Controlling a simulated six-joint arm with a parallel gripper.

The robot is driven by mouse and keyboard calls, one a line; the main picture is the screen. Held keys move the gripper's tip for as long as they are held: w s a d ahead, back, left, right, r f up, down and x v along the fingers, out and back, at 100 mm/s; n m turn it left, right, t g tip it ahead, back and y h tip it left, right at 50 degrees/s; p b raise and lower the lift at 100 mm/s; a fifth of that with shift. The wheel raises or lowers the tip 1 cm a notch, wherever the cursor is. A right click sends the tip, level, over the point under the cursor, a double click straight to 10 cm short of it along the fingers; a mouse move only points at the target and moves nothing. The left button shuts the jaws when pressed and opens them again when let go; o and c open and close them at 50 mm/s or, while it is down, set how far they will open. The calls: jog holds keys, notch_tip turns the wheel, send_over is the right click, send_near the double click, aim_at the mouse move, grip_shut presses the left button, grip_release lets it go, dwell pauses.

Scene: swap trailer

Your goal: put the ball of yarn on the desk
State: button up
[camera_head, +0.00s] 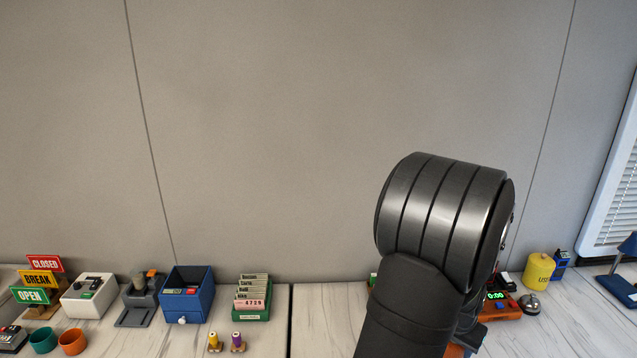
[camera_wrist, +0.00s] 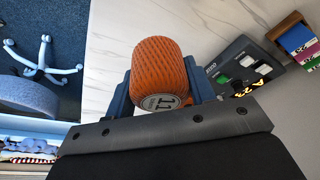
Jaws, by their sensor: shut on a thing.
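The ball of yarn (camera_wrist: 158,67) is orange, with a white label bearing dark figures on its near end. My gripper (camera_wrist: 162,88) is shut on it, one blue finger at each side. Behind it in the wrist view is the pale, marble-patterned desk (camera_wrist: 112,42); I cannot tell how much space lies between the yarn and the desk. The desk top also shows along the bottom of the head view (camera_head: 330,312).
In the wrist view, a dark device with buttons (camera_wrist: 243,68) and coloured signs (camera_wrist: 298,40) stand right of the yarn; carpet (camera_wrist: 25,20) lies left, beyond the desk edge. In the head view, a blue drawer box (camera_head: 187,293), green card tray (camera_head: 251,300) and yellow canister (camera_head: 538,270) line the back.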

jog(key=w+a+f+n+y, duration=0.1)
jog(key=w+a+n, duration=0.3)
jog(key=a, duration=0.7)
jog(key=w+a+f+n+t+y, duration=0.1)
jog(key=w+a+f+n, duration=0.1)
jog(key=w+a, duration=0.75)
jog(key=w+a+f+n, duration=0.1)
jog(key=w+a+n, duration=0.15)
jog(key=a, duration=1.15)
jog(key=s+d+r+m+h, duration=0.15)
jog(key=s+d, duration=0.35)
jog(key=d, duration=0.8)
jog(key=s+d+r+m+g, duration=0.1)
jog(key=s+d+r+m, duration=0.2)
jog(key=d, duration=0.9)
jog(key=s+d+m, duration=0.3)
jog(key=s+d, duration=0.3)
jog(key=d, duration=0.7)
jog(key=w+a+f, duration=0.1)
jog(key=w+f, duration=0.1)
jog(key=w, duration=0.1)
jog(key=w+a+f, duration=0.2)
jog(key=w, duration=0.2)
jog(key=w+a+f, duration=0.2)
jog(key=w, duration=0.1)
jog(key=shift+w+a+f, duration=0.15)
jog(key=shift+a+f, duration=0.1)
jog(key=shift+f, duration=2.05)
